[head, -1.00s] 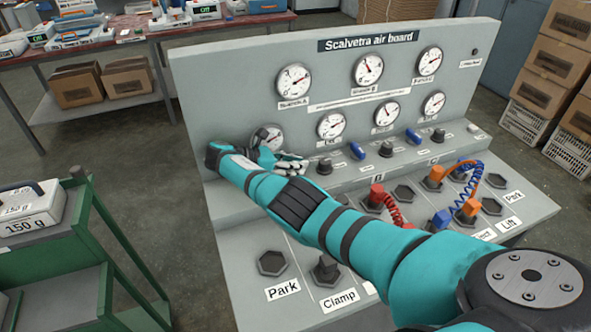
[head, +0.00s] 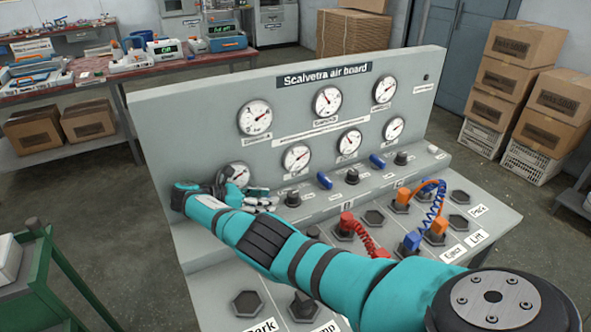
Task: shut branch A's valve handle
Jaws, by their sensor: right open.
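The grey Scalvetra air board (head: 160,120) fills the middle of the head view, with gauges above a step of valves. My right arm reaches across it from the lower right. My right gripper (head: 262,199) is open at the left end of the step, just below the lower-left gauge (head: 237,175). Branch A's valve handle cannot be made out; the gripper covers that left end, so contact cannot be told. Two blue handles (head: 324,180) (head: 377,161) show farther right. A black knob (head: 292,197) sits just right of the fingertips. My left gripper is not in view.
Red (head: 369,238) and blue (head: 436,207) coiled hoses join plugs on the lower panel, right of my forearm. A green cart (head: 50,262) stands at the lower left. A cluttered bench (head: 75,97) is behind, and cardboard boxes (head: 525,42) are stacked at the right.

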